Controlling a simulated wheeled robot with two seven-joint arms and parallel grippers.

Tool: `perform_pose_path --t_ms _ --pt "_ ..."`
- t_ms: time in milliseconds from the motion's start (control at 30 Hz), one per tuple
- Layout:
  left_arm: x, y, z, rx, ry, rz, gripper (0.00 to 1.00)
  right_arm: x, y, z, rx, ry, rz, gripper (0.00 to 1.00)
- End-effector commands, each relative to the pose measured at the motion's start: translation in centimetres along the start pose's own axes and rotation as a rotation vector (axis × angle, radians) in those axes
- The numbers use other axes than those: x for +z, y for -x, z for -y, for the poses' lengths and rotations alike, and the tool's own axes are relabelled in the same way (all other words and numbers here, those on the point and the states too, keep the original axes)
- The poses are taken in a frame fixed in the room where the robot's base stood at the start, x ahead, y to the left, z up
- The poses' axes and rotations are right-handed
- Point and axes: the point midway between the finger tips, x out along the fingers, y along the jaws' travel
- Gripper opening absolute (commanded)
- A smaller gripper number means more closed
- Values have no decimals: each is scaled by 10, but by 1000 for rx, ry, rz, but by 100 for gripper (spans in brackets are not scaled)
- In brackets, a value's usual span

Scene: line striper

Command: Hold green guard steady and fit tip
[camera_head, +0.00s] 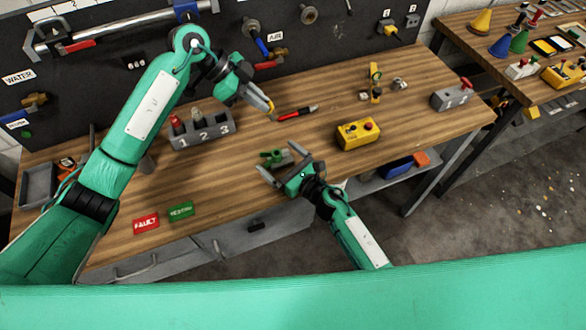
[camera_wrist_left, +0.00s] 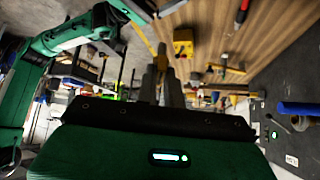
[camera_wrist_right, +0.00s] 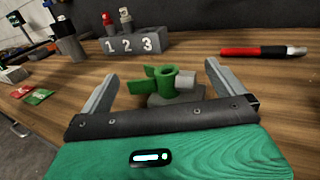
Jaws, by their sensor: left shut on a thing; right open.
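The right gripper (camera_head: 281,163) is low over the bench. My left gripper (camera_head: 262,98) is raised above the bench, beyond the guard, shut on a small yellowish piece (camera_head: 270,105), perhaps the tip. In the left wrist view the closed fingers (camera_wrist_left: 163,60) largely hide it.
A grey 1-2-3 holder (camera_head: 200,130) with capped pieces stands left of the guard. A red pen (camera_head: 297,113) lies near the left gripper. A yellow button box (camera_head: 358,134) is at right. FAULT (camera_head: 146,223) and green (camera_head: 181,211) tags lie near the front edge.

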Motion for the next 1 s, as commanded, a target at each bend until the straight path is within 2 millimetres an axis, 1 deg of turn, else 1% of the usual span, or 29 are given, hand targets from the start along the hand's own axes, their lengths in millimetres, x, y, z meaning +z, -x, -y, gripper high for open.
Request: perform_pose_path --t_ms 33,200,533,567,600,667,700,833,1000 --pt "0 0 0 0 0 0 0 1 -8 0 0 -1 2 100" --pt "0 0 0 0 0 0 0 0 -21 0 0 0 0 100" --pt "0 0 0 0 0 0 0 0 -24 0 0 -1 0 100" --pt "0 0 0 0 0 0 0 0 -24 0 0 -1 0 96" --pt "0 0 0 0 0 0 0 0 -24 0 0 -1 0 88" --pt "0 0 0 0 0 0 0 0 -24 0 0 -1 0 76" --pt "0 0 0 0 0 0 0 0 -24 0 0 -1 0 69" --pt "0 0 0 0 0 0 0 0 -24 0 0 -1 0 43" --pt "-2 -3 0 25 -29 5 0 0 -24 0 0 -1 0 43"
